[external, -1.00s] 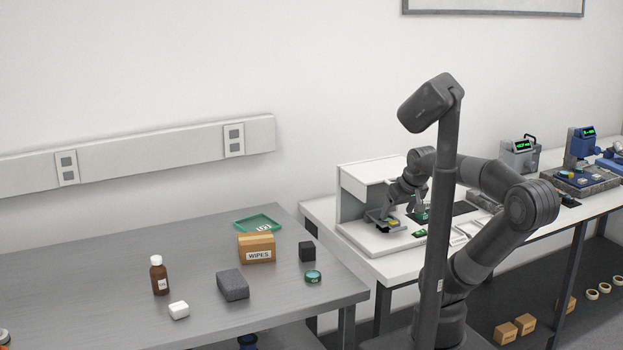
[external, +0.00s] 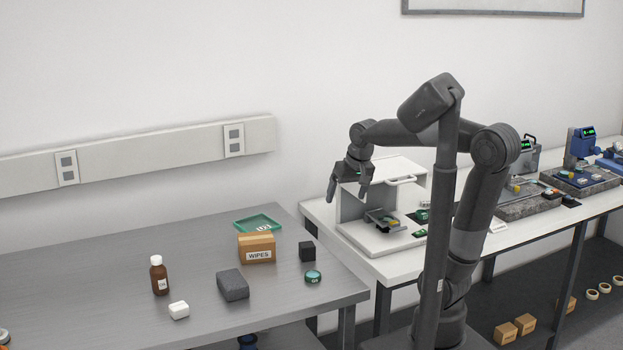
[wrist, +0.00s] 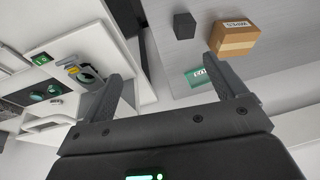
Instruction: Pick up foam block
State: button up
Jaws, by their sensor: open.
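A dark grey rectangular block (external: 233,285) with a foam-like look lies on the grey table in the external view. A smaller black cube (external: 307,251) stands to its right and farther back; it also shows in the wrist view (wrist: 184,25). I cannot tell for certain which is the foam block. My gripper (external: 346,196) is open and empty, pointing down, raised near the gap between the two tables and apart from both blocks. In the wrist view, its fingers (wrist: 172,78) are spread with nothing between them. The grey block is not visible there.
On the grey table (external: 90,260) are a wipes box (external: 257,248), a green tray (external: 270,219), a brown bottle (external: 159,275), a small white block (external: 179,310) and a green round tin (external: 313,276). A white instrument (external: 352,205) stands on the white table. Free room lies at the table's left.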

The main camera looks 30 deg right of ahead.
jog(key=w+a+f+g, duration=0.1)
jog(key=w+a, duration=0.3)
jog(key=a, duration=0.7)
jog(key=g+h, duration=0.1)
jog(key=g, duration=0.1)
send_near(232, 278)
jog(key=shift+w+a+f, duration=0.2)
jog(key=shift+a, duration=0.2)
notch_tip(232, 278, down, 5)
jog(key=shift+r, duration=0.2)
jog(key=shift+s+d+f, duration=0.1)
jog(key=shift+d+f, duration=0.1)
jog(key=shift+f, duration=1.35)
jog(key=shift+s+d+f, duration=0.1)
jog(key=shift+d+f, duration=0.05)
jog(key=shift+f, duration=1.4)
jog(key=c, duration=1)
jog(key=shift+c, duration=0.2)
